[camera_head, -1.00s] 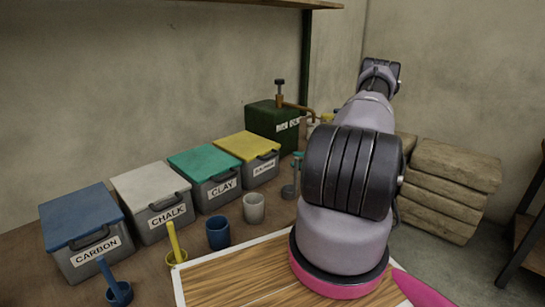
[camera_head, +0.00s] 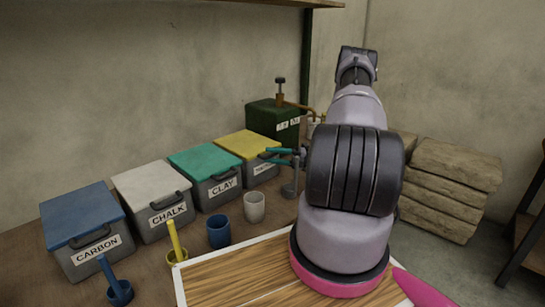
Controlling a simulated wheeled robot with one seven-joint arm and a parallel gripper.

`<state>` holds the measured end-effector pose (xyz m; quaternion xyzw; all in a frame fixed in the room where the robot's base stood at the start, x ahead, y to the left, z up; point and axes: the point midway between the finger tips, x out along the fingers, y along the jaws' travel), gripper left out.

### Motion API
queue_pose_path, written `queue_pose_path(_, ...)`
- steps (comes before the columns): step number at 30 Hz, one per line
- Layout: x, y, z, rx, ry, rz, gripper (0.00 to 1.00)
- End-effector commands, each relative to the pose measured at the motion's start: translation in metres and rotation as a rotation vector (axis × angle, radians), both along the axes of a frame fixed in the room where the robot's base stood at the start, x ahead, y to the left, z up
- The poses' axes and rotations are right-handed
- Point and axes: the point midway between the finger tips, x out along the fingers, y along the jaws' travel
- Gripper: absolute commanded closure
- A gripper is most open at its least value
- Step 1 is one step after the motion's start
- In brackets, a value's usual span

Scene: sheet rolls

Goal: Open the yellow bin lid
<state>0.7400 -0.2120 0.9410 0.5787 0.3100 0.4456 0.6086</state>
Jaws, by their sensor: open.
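The yellow bin lid (camera_head: 245,144) lies flat and closed on its grey bin (camera_head: 262,172), the rightmost in the row of bins. A dark handle sits on the bin's front, and the label is partly covered by my gripper. My gripper (camera_head: 272,156) shows as two teal fingers pointing left, at the front right of the yellow-lidded bin, close to its handle. The fingers are apart with nothing seen between them. Whether they touch the handle cannot be told from this view. My arm hides part of the area to the right.
Bins with green (camera_head: 203,160), white (camera_head: 150,186) and blue (camera_head: 82,214) lids stand to the left. White (camera_head: 254,207) and blue (camera_head: 218,232) cups and yellow (camera_head: 175,243) and blue (camera_head: 111,274) scoops stand in front. A dark green box (camera_head: 270,120) stands behind.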

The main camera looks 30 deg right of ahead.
Motion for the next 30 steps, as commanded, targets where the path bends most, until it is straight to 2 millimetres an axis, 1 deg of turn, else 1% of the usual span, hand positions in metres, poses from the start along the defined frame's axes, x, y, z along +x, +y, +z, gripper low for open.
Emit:
queue_pose_path(1,0.0,-0.0001,0.0,0.0,0.0,0.0,0.57)
queue_pose_path(2,-0.0001,0.0,0.0,0.0,0.0,0.0,0.68)
queue_pose_path(3,-0.0001,-0.0002,0.0,0.0,0.0,0.0,0.83)
queue_pose_path(4,-0.0002,-0.0001,-0.0001,0.0,0.0,0.0,0.95)
queue_pose_path(5,-0.0002,-0.0001,-0.0001,0.0,0.0,0.0,1.0)
queue_pose_path(30,-0.0003,-0.0005,-0.0002,-0.001,0.0,0.0,1.0)
